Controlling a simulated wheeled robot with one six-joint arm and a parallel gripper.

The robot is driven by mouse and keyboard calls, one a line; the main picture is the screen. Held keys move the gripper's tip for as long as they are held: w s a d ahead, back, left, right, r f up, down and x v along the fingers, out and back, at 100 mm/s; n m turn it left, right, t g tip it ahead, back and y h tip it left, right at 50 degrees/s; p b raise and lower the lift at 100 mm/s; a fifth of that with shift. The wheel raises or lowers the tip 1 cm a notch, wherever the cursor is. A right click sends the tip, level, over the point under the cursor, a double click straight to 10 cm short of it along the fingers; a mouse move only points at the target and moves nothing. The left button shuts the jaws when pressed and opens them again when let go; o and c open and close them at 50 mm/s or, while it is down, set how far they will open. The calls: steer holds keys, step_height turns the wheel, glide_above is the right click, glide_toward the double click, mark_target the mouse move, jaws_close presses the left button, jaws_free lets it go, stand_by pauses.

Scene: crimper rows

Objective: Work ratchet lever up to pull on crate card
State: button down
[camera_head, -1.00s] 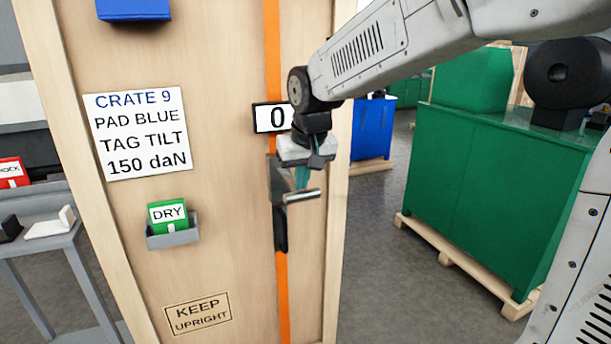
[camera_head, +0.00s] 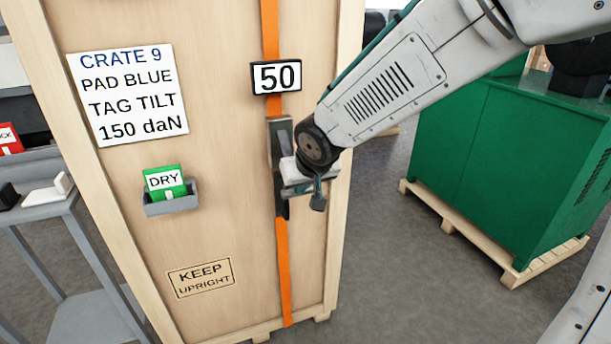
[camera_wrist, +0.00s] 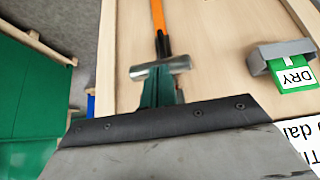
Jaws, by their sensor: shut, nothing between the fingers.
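The crate card (camera_head: 128,95) reads "CRATE 9, PAD BLUE, TAG TILT, 150 daN". The readout (camera_head: 276,78) on the orange strap (camera_head: 284,285) shows 50. The dark grey ratchet (camera_head: 276,135) sits on the strap below it, partly hidden behind my wrist. My gripper (camera_head: 296,180) is at the ratchet, its fingers mostly hidden in the head view. In the wrist view my gripper (camera_wrist: 160,90) is shut and empty, its fingers close to the metal crossbar of the ratchet lever (camera_wrist: 162,67). I cannot tell whether they touch.
A grey holder (camera_head: 172,203) with a green DRY tag (camera_head: 163,180) is on the crate face (camera_head: 225,235). A green cabinet (camera_head: 470,170) stands on a pallet (camera_head: 480,245) to the right. A grey table (camera_head: 60,240) stands left. Open floor lies between crate and cabinet.

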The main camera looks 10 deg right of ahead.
steer(key=shift+w+f, duration=0.2)
steer(key=shift+f, duration=0.6)
steer(key=s+f+v, duration=0.1)
steer(key=v, duration=0.5)
steer(key=s+v, duration=0.1)
steer(key=v, duration=0.6)
steer(key=shift+s+d+f, duration=0.25)
steer(key=shift+f, duration=0.1)
stand_by(1.1)
